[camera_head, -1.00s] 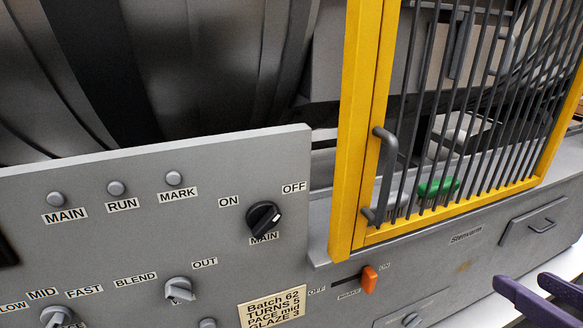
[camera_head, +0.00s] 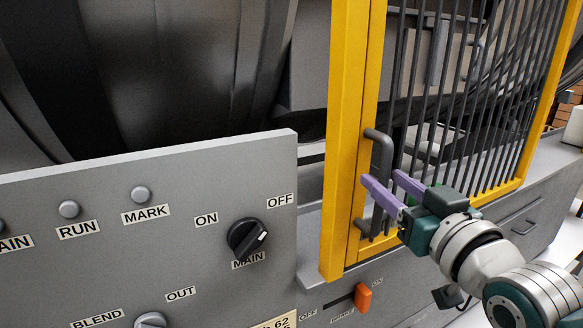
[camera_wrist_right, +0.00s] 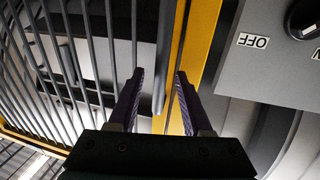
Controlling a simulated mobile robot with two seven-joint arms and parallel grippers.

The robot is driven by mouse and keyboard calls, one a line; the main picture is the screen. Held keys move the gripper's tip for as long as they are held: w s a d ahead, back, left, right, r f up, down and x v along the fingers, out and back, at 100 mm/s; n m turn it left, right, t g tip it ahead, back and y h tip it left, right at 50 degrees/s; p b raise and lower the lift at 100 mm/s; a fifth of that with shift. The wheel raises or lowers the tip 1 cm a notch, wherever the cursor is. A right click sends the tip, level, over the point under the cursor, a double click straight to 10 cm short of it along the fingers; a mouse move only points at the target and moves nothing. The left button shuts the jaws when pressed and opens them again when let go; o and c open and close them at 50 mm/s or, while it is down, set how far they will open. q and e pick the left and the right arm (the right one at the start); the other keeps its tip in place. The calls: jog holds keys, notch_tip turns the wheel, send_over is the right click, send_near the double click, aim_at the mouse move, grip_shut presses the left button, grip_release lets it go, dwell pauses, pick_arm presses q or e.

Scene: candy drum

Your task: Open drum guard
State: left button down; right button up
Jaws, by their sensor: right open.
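The drum guard is a yellow-framed gate (camera_head: 344,130) with dark vertical bars, in front of the grey drum; it appears closed. Its dark grey upright handle (camera_head: 383,153) is at the left side of the gate, beside the yellow post. My right gripper (camera_head: 379,177), with purple fingers, is open at the handle. In the right wrist view, the handle (camera_wrist_right: 164,50) shows between the two spread fingers (camera_wrist_right: 159,73); I cannot tell whether either touches it. The lower handle is partly hidden by a finger. My left gripper is not in view.
A grey control panel (camera_head: 90,245) stands left of the guard, with a black MAIN knob (camera_head: 247,238). Below the guard is an orange brake slider (camera_head: 362,297). The large grey drum (camera_head: 170,80) is behind the panel. A drawer (camera_head: 522,222) is at the lower right.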

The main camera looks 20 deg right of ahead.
jog(key=shift+w+d, duration=0.1)
jog(key=shift+w, duration=0.7)
jog(key=shift+c, duration=0.4)
grip_shut()
dwell(0.5)
